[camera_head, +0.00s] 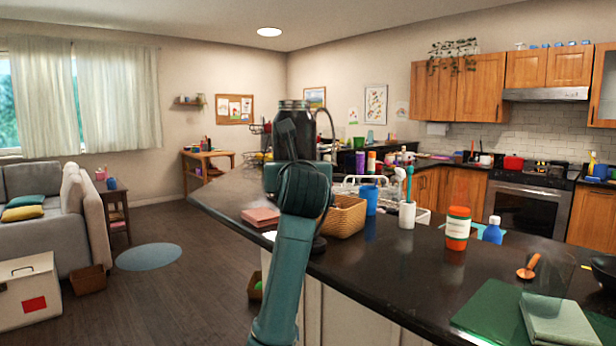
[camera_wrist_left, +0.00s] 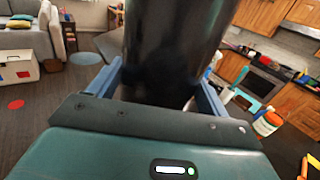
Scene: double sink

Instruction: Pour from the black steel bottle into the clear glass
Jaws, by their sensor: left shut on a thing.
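The black steel bottle (camera_head: 303,122) is upright in my left gripper (camera_head: 292,160), raised above the counter in the head view. In the left wrist view the bottle (camera_wrist_left: 178,45) fills the upper middle, between the two blue fingers of the left gripper (camera_wrist_left: 160,92), which is shut on it. The bottle's top is cut off in that view. My gripper and wrist hide part of the bottle in the head view. My right gripper is not in view.
The dark counter (camera_head: 400,285) runs from mid-left to lower right. A wicker basket (camera_head: 345,217), blue cup (camera_head: 369,199), white holder (camera_head: 407,214) and orange-white jar (camera_head: 457,228) stand on it. Pink cloths (camera_head: 261,217) lie at left. Bare counter lies in front of the jar.

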